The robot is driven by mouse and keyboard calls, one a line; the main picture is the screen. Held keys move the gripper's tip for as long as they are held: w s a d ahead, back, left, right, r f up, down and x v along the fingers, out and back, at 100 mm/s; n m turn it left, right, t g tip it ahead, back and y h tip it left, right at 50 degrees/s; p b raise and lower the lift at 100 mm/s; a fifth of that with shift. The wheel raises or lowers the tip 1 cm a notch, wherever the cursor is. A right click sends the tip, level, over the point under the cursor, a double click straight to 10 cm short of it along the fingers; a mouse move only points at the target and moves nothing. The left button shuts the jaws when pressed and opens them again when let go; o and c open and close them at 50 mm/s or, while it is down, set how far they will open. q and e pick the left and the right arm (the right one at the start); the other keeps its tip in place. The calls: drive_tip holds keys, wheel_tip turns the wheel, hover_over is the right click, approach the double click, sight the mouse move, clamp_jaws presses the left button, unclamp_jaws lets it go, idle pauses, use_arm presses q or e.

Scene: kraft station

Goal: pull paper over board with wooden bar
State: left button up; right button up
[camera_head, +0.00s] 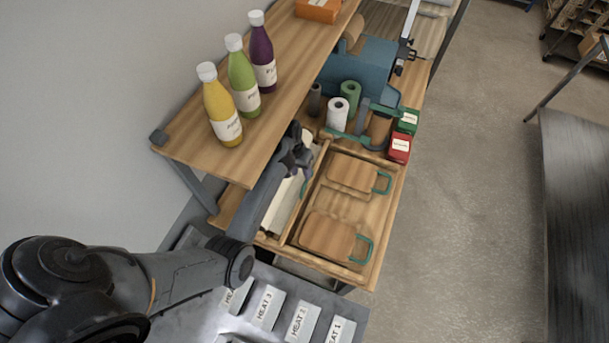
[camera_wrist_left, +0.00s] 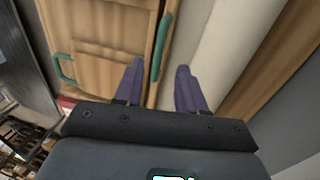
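A roll of white paper (camera_head: 283,205) lies beside the wooden tray under the shelf edge; it also shows in the left wrist view (camera_wrist_left: 222,45). A wooden bar (camera_head: 312,190) runs between paper and boards, with a green handle (camera_wrist_left: 162,45) on it in the left wrist view. Two wooden boards (camera_head: 354,174) (camera_head: 327,235) with green handles lie in the tray. My left gripper (camera_head: 298,158) is over the paper side; in the wrist view its fingers (camera_wrist_left: 160,78) are apart and empty, with the bar beyond them. Contact with the bar cannot be told. My right gripper is out of view.
A wooden shelf (camera_head: 190,145) with three bottles overhangs the left side. White (camera_head: 337,113) and green (camera_head: 350,91) rolls and red (camera_head: 399,148) and green (camera_head: 408,120) boxes stand behind the tray. A metal panel with HEAT labels (camera_head: 268,305) is in front.

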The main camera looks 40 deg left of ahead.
sight(305, 183)
use_arm(q)
drive_tip(key=shift+w+d+f, duration=0.1)
drive_tip(key=shift+d+f, duration=0.1)
drive_tip(key=shift+f, duration=0.8)
drive_tip(key=shift+s+d+f, duration=0.1)
drive_tip(key=shift+d+f, duration=0.1)
drive_tip(key=shift+f, duration=0.75)
drive_tip(key=shift+w+d+f, duration=0.1)
drive_tip(key=shift+d+f, duration=0.1)
drive_tip(key=shift+f, duration=0.8)
clamp_jaws()
